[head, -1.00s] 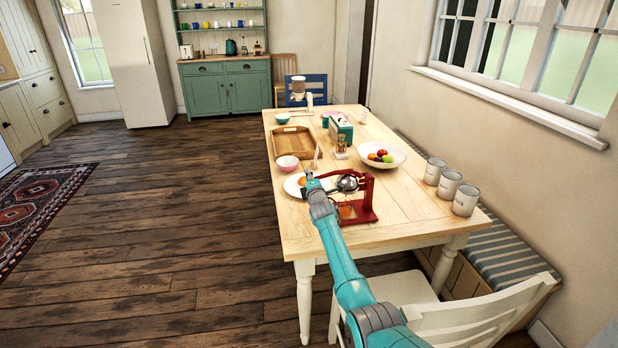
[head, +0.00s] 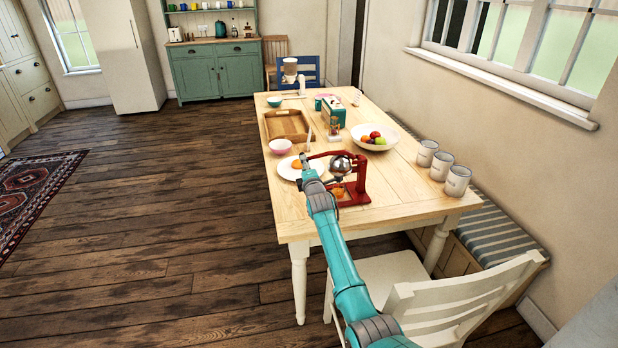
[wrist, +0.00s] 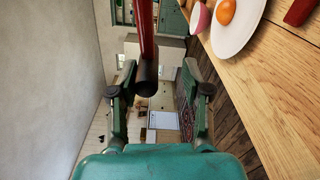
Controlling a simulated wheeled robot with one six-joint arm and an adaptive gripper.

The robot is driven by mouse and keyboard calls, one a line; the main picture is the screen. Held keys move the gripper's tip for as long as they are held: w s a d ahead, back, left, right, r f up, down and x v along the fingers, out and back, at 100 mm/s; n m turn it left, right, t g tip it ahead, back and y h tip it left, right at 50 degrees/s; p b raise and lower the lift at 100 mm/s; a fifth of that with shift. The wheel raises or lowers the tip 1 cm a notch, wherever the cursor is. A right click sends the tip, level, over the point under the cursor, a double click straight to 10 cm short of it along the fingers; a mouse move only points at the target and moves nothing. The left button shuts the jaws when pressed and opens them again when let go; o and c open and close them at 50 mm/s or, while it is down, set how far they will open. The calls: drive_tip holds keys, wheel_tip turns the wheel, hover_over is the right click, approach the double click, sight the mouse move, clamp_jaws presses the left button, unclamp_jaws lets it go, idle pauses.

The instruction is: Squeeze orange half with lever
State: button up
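The red juicer press (head: 352,192) stands on the table's near part, with a shiny metal dome (head: 340,165) under its upper arm. Its red lever with a dark grip (wrist: 147,80) shows in the wrist view. My gripper (wrist: 159,70) is open, with a finger on each side of the grip and gaps visible. In the head view my gripper (head: 304,160) is at the lever's left end. An orange-coloured thing (head: 338,191) shows low in the press, too small to make out. A rounded orange piece (wrist: 227,11) lies on a white plate (wrist: 236,38) left of the press.
A pink bowl (head: 280,146), a wooden tray (head: 287,126), a green box (head: 333,112) and a fruit bowl (head: 374,145) stand farther back. Several white canisters (head: 457,181) line the right edge. A white chair (head: 455,300) stands at the near side.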

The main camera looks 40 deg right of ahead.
drive_tip(key=v, duration=0.7)
